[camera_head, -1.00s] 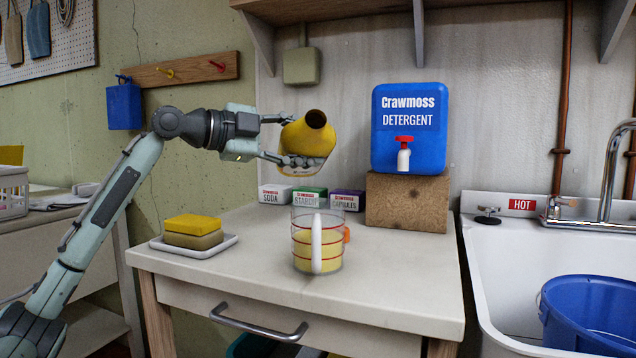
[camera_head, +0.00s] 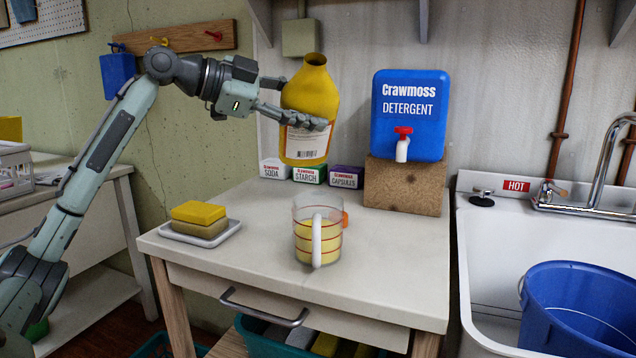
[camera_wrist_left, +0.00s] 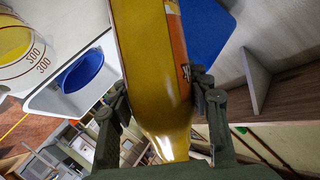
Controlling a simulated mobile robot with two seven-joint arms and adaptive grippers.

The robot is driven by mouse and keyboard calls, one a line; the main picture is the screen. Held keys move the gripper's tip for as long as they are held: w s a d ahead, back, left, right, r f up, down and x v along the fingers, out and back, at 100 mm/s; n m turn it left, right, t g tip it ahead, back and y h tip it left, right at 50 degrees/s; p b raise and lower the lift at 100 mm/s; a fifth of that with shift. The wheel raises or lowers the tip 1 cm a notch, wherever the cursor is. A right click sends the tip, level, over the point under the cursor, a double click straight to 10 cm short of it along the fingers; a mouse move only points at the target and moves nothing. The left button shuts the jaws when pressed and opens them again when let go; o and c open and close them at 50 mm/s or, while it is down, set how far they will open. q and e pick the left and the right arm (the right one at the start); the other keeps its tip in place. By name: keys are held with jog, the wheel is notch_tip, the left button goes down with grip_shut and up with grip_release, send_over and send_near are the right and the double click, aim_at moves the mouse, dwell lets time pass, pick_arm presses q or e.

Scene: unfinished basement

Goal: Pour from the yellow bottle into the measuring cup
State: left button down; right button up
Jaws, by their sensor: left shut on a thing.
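The yellow bottle (camera_head: 309,100) is nearly upright with its open mouth up, above the back of the table. My left gripper (camera_head: 300,108) is shut on it around its middle. In the left wrist view the bottle (camera_wrist_left: 155,70) fills the space between the fingers (camera_wrist_left: 160,97). The clear measuring cup (camera_head: 304,235) with red lines stands on the table, in front of and below the bottle. It holds pale yellow liquid to a little above half. Part of the cup also shows in the left wrist view (camera_wrist_left: 25,45). My right gripper is not in view.
A sponge pair sits on a white dish (camera_head: 201,238) left of the cup. Small boxes labelled soda, starch and capsules (camera_head: 346,177) stand behind. A blue detergent container (camera_head: 409,140) rests on a brown block (camera_head: 404,186). A sink with a blue bucket (camera_head: 580,308) is right.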

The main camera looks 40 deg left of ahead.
aim_at(313, 98)
pick_arm(q)
jog(key=shift+s+d+r+n+p, duration=0.2)
jog(key=shift+r+n+p, duration=0.1)
jog(key=shift+r+p, duration=0.1)
jog(key=s+d+n+g+p, duration=0.1)
jog(key=s+d+r+n+g+h+p, duration=0.1)
jog(key=p, duration=0.1)
jog(key=shift+s+d+r+n, duration=0.1)
jog(key=shift+s+d+n, duration=0.15)
jog(key=shift+n, duration=0.15)
jog(key=shift+s+d+h+p, duration=0.15)
jog(key=shift+d+h+p, duration=0.05)
jog(key=shift+h+p, duration=0.1)
jog(key=shift+s+d+n, duration=0.25)
jog(key=shift+s+n, duration=0.05)
jog(key=shift+n, duration=0.1)
